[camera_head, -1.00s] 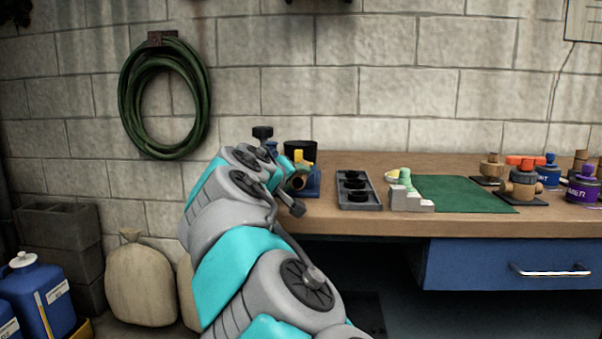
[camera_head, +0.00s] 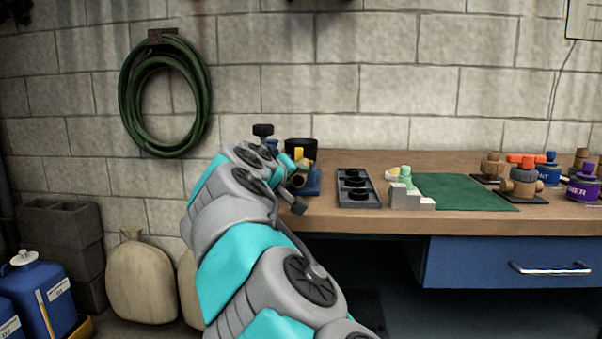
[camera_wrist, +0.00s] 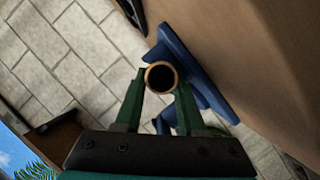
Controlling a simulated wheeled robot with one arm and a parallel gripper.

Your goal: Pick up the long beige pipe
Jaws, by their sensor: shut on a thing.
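The beige pipe (camera_wrist: 149,79) shows end-on in the wrist view as a round tan rim around a dark hole. My gripper (camera_wrist: 161,88) has its two green fingers closed on either side of it, near that end. The pipe's length is hidden behind the end, so I cannot tell how far it extends. A blue stand (camera_wrist: 190,62) is right behind the pipe; I cannot tell whether they touch. In the head view my arm reaches to the left end of the workbench and mostly hides the gripper beside the blue stand (camera_head: 313,182).
A dark tray (camera_head: 359,200) with black round parts, a white stepped block (camera_head: 412,200) and a green mat (camera_head: 465,192) lie to the right on the workbench (camera_head: 330,219). Valves and labelled bottles stand farther right. A block wall is close behind.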

